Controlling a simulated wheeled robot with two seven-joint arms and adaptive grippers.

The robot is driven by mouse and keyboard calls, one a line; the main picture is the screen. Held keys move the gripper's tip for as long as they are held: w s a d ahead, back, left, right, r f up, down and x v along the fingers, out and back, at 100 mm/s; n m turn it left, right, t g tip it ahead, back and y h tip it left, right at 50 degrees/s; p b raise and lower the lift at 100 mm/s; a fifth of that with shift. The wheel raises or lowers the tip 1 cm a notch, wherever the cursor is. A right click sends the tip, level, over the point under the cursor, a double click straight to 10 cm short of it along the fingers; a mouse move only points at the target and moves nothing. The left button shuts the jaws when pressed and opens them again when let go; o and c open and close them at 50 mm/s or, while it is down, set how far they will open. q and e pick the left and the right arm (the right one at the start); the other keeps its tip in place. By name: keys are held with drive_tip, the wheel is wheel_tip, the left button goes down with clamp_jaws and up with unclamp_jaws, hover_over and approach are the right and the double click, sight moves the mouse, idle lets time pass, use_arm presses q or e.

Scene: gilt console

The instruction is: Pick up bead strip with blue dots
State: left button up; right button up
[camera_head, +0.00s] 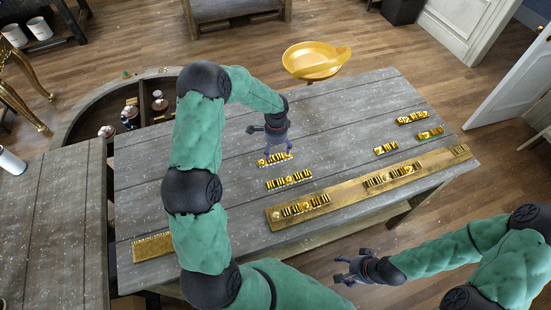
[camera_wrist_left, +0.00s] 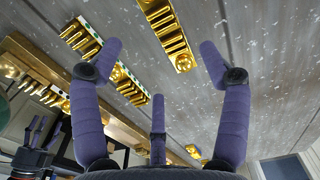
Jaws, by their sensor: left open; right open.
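Several gilt bead strips lie on the grey plank table. One strip (camera_head: 275,159) is just below my left gripper (camera_head: 274,147), which is open and empty above it. In the left wrist view a gold strip (camera_wrist_left: 168,34) shows beyond and between the spread fingers. Another strip (camera_wrist_left: 80,36) there has a pale, greenish edge. A second strip (camera_head: 289,179) lies nearer the board. Blue dots cannot be made out on any strip. My right gripper (camera_head: 352,269) is open and empty off the table's front edge.
A long gilt board (camera_head: 340,207) along the front bears strips (camera_head: 306,204) and (camera_head: 392,175). Smaller strips (camera_head: 385,147), (camera_head: 412,117) and (camera_head: 430,133) lie at the right. A gold block (camera_head: 152,246) is at front left. A gold stool (camera_head: 316,60) stands behind. The table's back middle is clear.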

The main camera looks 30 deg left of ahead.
sight(276, 158)
use_arm(q)
drive_tip(key=shift+w+f, duration=0.15)
drive_tip(key=shift+f, duration=0.7)
drive_tip(key=shift+a+f, duration=0.15)
drive_tip(key=shift+f, duration=2.5)
drive_tip(key=c, duration=1.3)
